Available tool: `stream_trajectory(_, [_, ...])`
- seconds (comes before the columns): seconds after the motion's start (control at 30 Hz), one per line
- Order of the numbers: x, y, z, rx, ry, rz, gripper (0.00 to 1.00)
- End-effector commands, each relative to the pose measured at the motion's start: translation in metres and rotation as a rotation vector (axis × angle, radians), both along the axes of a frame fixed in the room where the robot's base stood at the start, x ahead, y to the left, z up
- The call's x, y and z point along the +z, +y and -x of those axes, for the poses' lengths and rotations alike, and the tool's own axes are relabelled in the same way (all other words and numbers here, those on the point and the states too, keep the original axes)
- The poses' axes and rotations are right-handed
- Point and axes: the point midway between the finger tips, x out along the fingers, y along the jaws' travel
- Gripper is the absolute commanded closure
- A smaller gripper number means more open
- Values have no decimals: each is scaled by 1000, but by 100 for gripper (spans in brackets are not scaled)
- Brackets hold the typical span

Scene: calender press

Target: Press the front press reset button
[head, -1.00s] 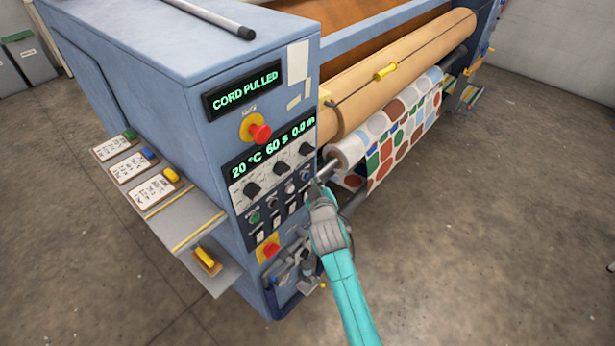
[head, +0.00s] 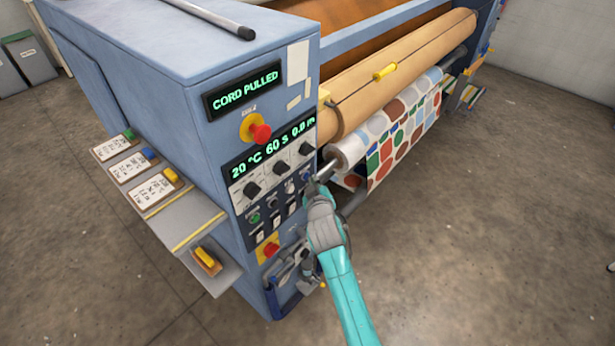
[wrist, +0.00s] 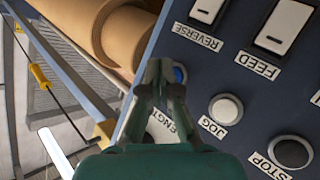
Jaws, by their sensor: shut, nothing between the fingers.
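The machine's control panel (head: 272,190) faces my arm. A blue round button (wrist: 180,75) shows just behind my fingertips in the wrist view, at the end of a row with a white JOG button (wrist: 225,109) and a dark STOP button (wrist: 291,152). Its label is hidden, so I cannot read whether it is the reset button. My gripper (wrist: 163,70) is shut and empty, with its tips in front of and partly covering the blue button. I cannot tell whether they touch it. In the head view my gripper (head: 313,185) is at the panel's right edge.
The upper display (head: 244,91) reads "CORD PULLED". A red emergency button (head: 260,132) sits below it, another red button (head: 270,250) lower down. REVERSE (wrist: 207,10) and FEED (wrist: 283,27) switches are nearby. A patterned fabric roll (head: 352,150) lies right of the panel.

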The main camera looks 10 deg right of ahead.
Motion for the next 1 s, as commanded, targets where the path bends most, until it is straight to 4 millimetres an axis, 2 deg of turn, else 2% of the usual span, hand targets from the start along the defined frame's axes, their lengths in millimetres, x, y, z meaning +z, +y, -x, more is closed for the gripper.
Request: stream_trajectory(1.0, [0,4,-6,0,0,-1,100])
